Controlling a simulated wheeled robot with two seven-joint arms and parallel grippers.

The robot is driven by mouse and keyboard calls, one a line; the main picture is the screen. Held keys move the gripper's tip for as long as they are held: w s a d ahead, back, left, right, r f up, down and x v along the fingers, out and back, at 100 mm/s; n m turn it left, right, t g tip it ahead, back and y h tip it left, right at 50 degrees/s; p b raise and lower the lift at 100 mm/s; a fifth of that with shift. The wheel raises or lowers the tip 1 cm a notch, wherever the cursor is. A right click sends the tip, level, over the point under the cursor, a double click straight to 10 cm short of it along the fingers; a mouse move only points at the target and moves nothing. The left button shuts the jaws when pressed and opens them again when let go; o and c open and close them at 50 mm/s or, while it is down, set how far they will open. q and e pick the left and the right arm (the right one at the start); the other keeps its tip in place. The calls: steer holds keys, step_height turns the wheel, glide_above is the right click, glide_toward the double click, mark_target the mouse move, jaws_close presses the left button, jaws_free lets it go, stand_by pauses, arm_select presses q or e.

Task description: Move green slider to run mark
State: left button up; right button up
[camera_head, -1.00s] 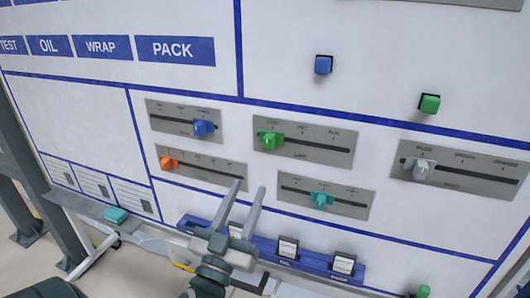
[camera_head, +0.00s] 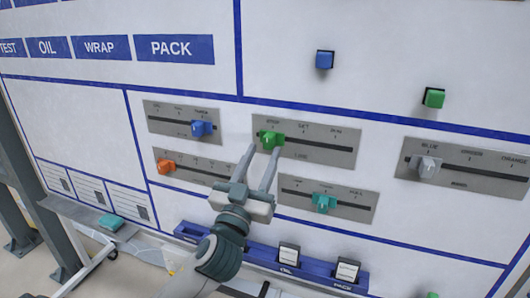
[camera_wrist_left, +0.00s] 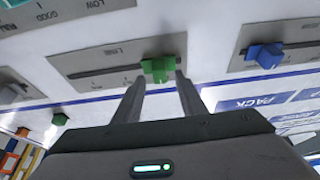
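The green slider (camera_head: 271,139) sits at the left end of its slot on a grey plate (camera_head: 330,155), by the leftmost mark; the rightmost mark seems to be the run mark, its lettering small. My left gripper (camera_head: 262,156) is open, with its two fingers pointing up at the slider from just below. In the left wrist view, the green slider (camera_wrist_left: 159,69) shows between and just beyond the fingertips (camera_wrist_left: 158,82) of my left gripper. Whether the fingers touch it I cannot tell. My right gripper is not in view.
A blue slider (camera_head: 202,128) and an orange slider (camera_head: 167,166) are to the left, a teal slider (camera_head: 324,202) is below, and a grey slider (camera_head: 427,168) is at right. A blue rack with cards (camera_head: 289,252) stands below. The panel above the green slider's plate is clear.

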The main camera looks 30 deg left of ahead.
mark_target(270, 141)
arm_select(q)
steer(key=shift+p+x, duration=0.3)
steer(key=shift+x, duration=0.9)
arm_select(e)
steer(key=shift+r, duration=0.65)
arm_select(q)
jaws_close()
